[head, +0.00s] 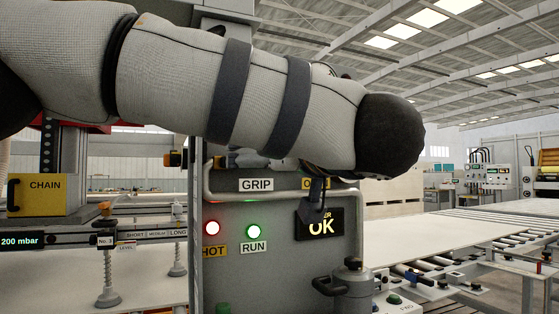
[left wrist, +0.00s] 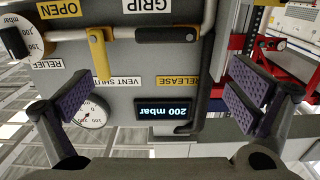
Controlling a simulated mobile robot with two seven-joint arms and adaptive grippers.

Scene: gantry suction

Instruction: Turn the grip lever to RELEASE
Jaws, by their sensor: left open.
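In the left wrist view the panel appears upside down. A grey bar with a black grip (left wrist: 166,34) lies across it, apparently the grip lever, between the GRIP label (left wrist: 147,5) and the yellow RELEASE label (left wrist: 168,82). My left gripper (left wrist: 163,94) is open, its purple pads wide apart and nothing between them. It faces the panel, with the bar beyond the pads and apart from them. In the head view my left arm crosses in front of the panel (head: 285,270) and hides the lever and most of the gripper. My right gripper is out of view.
In the left wrist view a yellow handle (left wrist: 97,48) stands beside the black grip. A dial gauge (left wrist: 92,112) and a 200 mbar display (left wrist: 168,109) are on the panel. In the head view a grey rail (head: 285,197) edges the panel, and a roller conveyor (head: 450,262) is at right.

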